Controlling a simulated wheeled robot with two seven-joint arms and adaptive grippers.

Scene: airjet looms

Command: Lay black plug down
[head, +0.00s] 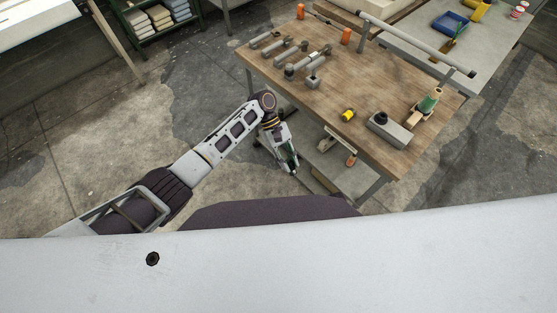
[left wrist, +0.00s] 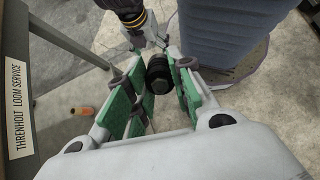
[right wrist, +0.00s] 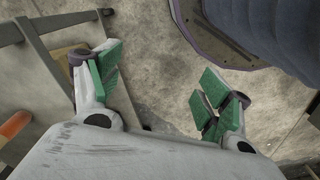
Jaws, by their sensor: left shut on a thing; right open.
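The black plug (left wrist: 158,72) is a dark, ribbed round piece between the green-padded fingers of my left gripper (left wrist: 150,95) in the left wrist view. The gripper is shut on it. In the head view my left gripper (head: 291,166) hangs beside the near left edge of the workbench, over the floor side; the plug cannot be made out there. My right gripper (right wrist: 160,78) is open and empty in the right wrist view, with bare floor between its fingers.
The wooden workbench (head: 310,105) carries several grey metal parts at its far left.

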